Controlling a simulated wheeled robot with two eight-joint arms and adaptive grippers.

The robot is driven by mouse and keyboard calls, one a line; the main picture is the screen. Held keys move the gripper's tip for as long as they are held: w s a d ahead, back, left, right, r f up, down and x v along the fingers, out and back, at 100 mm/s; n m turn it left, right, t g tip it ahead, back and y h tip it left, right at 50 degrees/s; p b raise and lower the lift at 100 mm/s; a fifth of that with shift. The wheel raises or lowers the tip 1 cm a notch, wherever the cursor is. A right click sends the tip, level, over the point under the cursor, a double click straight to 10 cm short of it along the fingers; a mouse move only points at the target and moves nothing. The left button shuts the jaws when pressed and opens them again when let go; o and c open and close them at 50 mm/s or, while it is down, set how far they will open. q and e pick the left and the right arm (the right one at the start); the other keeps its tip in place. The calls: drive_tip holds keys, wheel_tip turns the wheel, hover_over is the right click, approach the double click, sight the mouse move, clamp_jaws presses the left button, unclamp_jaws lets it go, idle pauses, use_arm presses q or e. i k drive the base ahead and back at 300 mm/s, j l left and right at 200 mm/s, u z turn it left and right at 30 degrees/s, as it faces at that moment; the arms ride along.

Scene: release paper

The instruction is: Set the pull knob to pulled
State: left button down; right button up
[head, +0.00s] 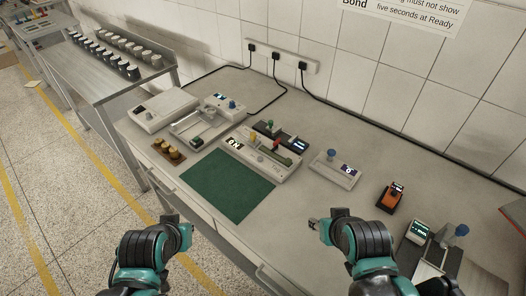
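Several devices on the bench carry knobs, and I cannot tell for sure which is the pull knob. A white box with a small display has a blue knob (331,155) at the middle right. Another blue knob (232,104) stands on a device at the back left. A long white device (262,160) has yellow, red and green parts on top. My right gripper (314,224) is over the front of the bench, right of the mat. Both are apart from the knobs; their finger openings are too small to tell.
A green mat (228,185) lies at the front. An orange device (390,196) and a dark stand with a blue-topped part (461,230) are to the right. Brass pieces (168,149) sit at left. A power strip (284,59) with black cables is on the wall.

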sight(253, 141)
drive_tip(key=i+j+z, duration=0.15)
drive_tip(key=z, duration=0.3)
drive_tip(key=i+j+z, duration=0.15)
drive_tip(key=z, duration=0.25)
drive_tip(key=i+j+z, duration=0.1)
drive_tip(key=j+z, duration=0.15)
drive_tip(key=z, duration=0.2)
